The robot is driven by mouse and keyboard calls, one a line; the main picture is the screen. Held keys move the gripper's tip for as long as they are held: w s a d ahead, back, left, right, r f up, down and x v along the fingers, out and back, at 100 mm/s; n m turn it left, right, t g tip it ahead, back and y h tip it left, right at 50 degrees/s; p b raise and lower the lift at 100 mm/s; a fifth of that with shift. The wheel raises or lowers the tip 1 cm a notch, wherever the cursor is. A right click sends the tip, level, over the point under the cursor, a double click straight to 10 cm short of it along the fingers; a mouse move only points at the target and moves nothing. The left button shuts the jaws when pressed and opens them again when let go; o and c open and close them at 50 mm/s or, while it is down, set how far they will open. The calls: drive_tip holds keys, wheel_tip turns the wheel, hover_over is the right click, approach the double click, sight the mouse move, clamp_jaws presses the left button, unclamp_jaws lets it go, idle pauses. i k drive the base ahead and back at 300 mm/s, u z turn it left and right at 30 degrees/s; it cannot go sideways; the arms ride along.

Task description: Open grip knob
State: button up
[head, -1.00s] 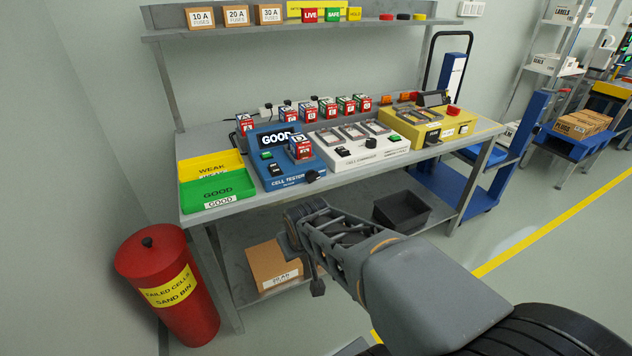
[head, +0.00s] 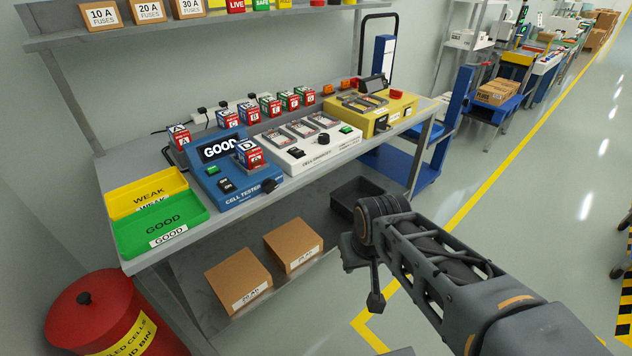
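A black knob (head: 268,186) sits at the front right corner of the blue cell tester (head: 232,198), whose display reads GOOD. A cell marked D (head: 251,155) stands upright on the tester. Another black knob (head: 323,138) is on the white charger-like unit (head: 310,155), and a dark knob (head: 406,112) is on the front of the yellow box (head: 372,127). My gripper (head: 376,299) appears as a small dark part hanging under my arm's far end, in front of the bench and apart from all the knobs.
Green GOOD (head: 120,238) and yellow WEAK (head: 112,205) trays lie at the bench's left. Several cells stand along the back. Cartons (head: 237,280) and a black bin (head: 340,205) are on the lower shelf. A red sand bin (head: 75,312) stands lower left.

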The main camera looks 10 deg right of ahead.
sight(269, 184)
drive_tip(key=z, duration=0.25)
drive_tip(key=k, duration=0.35)
drive_tip(key=u, duration=1.5)
